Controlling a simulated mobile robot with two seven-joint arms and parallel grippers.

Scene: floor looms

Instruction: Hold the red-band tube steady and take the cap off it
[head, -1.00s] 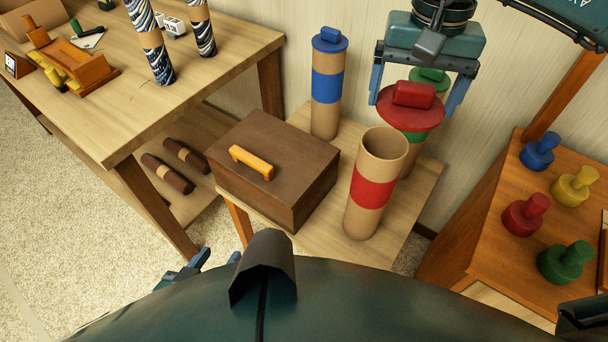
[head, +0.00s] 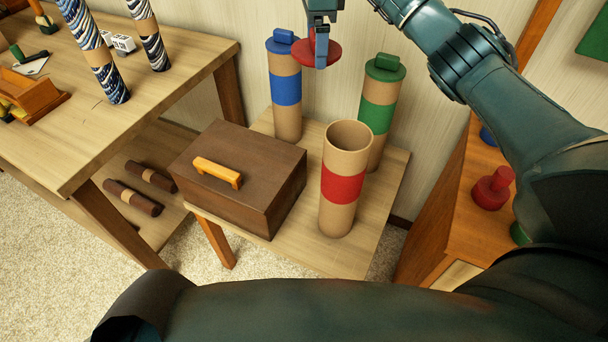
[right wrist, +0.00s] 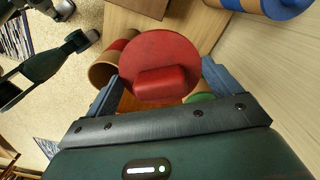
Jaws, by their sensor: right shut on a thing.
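The red-band tube (head: 343,186) stands upright on the small table, and its top is open. My right gripper (head: 320,48) is shut on the red cap (head: 334,53), up and to the left of the tube's mouth in the head view and clear of it. In the right wrist view the cap (right wrist: 165,50) sits between the fingers, its raised grip between them. Part of the red-band tube (right wrist: 103,71) shows behind the cap there. My left gripper is not in view, and nothing is seen holding the tube.
The green-band tube (head: 377,115) and blue-band tube (head: 286,90), both capped, stand behind. A brown box (head: 241,177) with an orange handle stands left of the red-band tube. A cabinet with a red knobbed piece (head: 491,189) is at right, partly behind my arm.

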